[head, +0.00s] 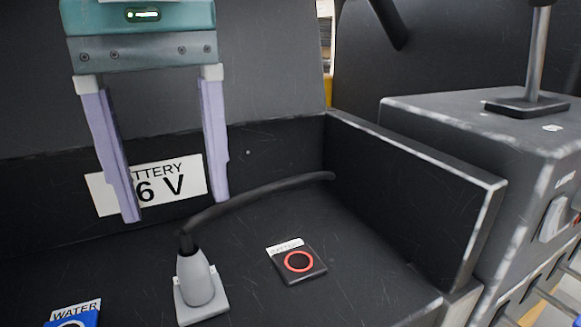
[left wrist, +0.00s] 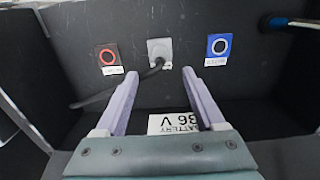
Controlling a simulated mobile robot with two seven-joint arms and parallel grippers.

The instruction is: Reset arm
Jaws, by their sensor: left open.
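My left gripper (head: 176,205) hangs in the upper left of the head view. Its two pale lilac fingers are spread wide with nothing between them. Behind them is a white label (head: 150,188) reading "BATTERY" and "6 V" in the head view; it reads "36 V" in the left wrist view (left wrist: 178,123). The left wrist view also shows the fingers (left wrist: 157,92) apart and empty, short of a grey plug (left wrist: 160,50). In the head view the grey plug (head: 197,285) stands upright below the gripper, with a black cable from its top. My right gripper is not in view.
A black pad with a red ring (head: 299,262) lies right of the plug. A blue tag marked "WATER" (head: 73,317) is at the lower left. A dark side wall (head: 415,190) bounds the recess on the right, with a grey unit (head: 480,130) beyond.

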